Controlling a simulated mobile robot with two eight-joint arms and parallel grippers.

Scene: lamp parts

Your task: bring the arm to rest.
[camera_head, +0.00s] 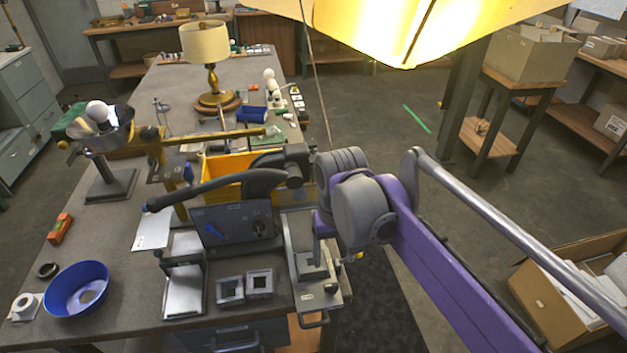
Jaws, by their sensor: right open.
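My purple right arm (440,270) comes in from the lower right and ends in a large grey wrist joint (362,208). The right gripper (288,165) is a dark block left of that wrist, over the right part of the bench. It is open, and I see nothing held in it. My left gripper is not in view.
The grey bench (120,240) carries a blue bowl (76,288), a lamp with a cream shade (205,44), a metal bowl on a stand (103,130) and small square frames (230,290). A cardboard box (575,290) lies at right. Open floor (470,190) separates it from the bench.

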